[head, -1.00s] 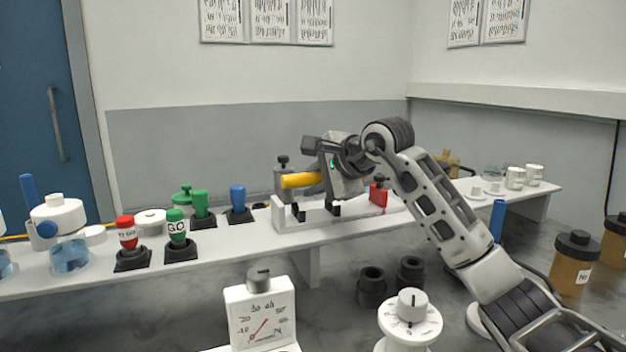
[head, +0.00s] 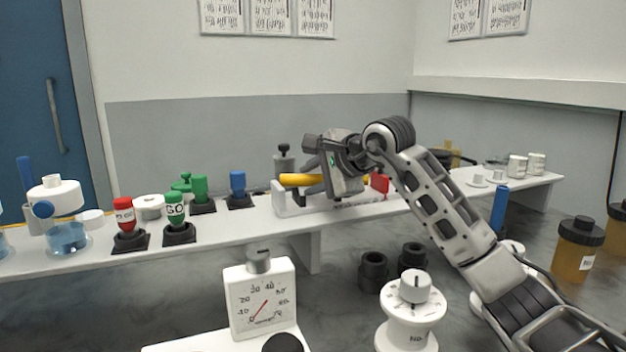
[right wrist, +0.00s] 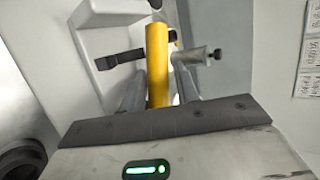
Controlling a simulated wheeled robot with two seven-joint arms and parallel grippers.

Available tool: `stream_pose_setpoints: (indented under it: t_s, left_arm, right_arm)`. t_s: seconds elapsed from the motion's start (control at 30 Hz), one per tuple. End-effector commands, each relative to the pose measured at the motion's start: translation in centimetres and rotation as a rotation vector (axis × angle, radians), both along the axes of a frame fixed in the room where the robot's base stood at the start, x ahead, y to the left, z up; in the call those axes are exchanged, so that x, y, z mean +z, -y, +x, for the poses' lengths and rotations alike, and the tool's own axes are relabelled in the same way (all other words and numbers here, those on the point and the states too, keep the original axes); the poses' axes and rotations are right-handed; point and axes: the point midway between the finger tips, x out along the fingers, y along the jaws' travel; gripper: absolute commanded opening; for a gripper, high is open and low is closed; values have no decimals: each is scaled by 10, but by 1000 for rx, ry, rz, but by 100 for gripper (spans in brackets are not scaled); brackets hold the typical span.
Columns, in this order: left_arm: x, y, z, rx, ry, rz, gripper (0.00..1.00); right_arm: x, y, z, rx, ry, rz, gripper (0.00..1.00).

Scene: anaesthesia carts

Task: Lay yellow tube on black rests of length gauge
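The yellow tube (head: 297,180) lies roughly level over the white length gauge (head: 292,210) on the long bench. A black rest (right wrist: 120,58) shows beside the tube there. In the head view the tube sits low in the gauge, but I cannot tell whether it touches the rests. The gauge's red end piece (head: 379,183) is at the right. My left gripper is not in view.
Green and blue capped tubes (head: 238,185) and red and green labelled pieces (head: 175,212) in black holders stand left of the gauge. A dial instrument (head: 262,300) and a white knob (head: 412,300) stand in front. Brown jars (head: 577,250) are at the right.

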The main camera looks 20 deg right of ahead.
Motion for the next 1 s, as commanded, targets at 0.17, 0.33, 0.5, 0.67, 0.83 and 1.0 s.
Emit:
stream_pose_setpoints:
  t_s: [0.17, 0.33, 0.5, 0.67, 0.83, 1.0]
  left_arm:
    - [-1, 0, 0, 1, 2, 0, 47]
    - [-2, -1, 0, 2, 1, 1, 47]
    - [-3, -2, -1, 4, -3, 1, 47]
    - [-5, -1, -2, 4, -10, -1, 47]
    - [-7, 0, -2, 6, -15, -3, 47]
    - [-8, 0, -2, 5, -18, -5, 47]
  right_arm:
    - [-17, -3, -2, 7, -45, -4, 47]
    - [-12, 0, -7, 6, -41, -5, 47]
    - [5, 8, -30, 2, -33, -7, 47]
    - [30, 19, -62, 0, -20, -7, 47]
    - [54, 28, -94, -1, -11, -5, 47]
    - [72, 35, -117, -1, -4, -2, 47]
